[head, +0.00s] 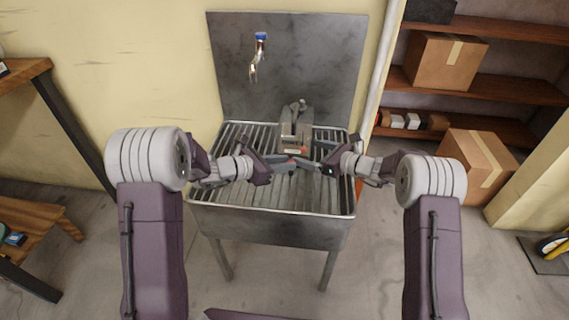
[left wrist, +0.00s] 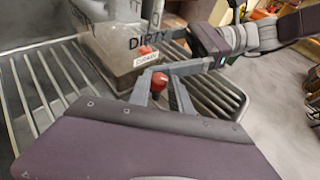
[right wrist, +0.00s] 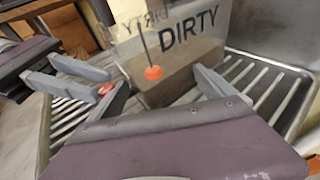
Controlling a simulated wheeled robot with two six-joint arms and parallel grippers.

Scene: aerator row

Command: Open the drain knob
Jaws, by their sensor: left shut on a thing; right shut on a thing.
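A clear tank (head: 297,122) marked DIRTY stands on the sink's slatted rack, with brownish contents low in it. It also shows in the right wrist view (right wrist: 185,72). A red-orange piece on a thin rod (right wrist: 153,72) shows at the tank. A separate red knob (left wrist: 160,82) sits low at the tank's front, between my left gripper's fingers. My left gripper (head: 288,163) is closed on this knob. The exact contact points are hard to see.
The metal sink (head: 270,226) holds the slatted rack, with free slats left of the tank. A tap (head: 256,60) is on the back panel above. Shelves with cardboard boxes (head: 445,61) stand at the right, and a wooden table (head: 25,72) at the left.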

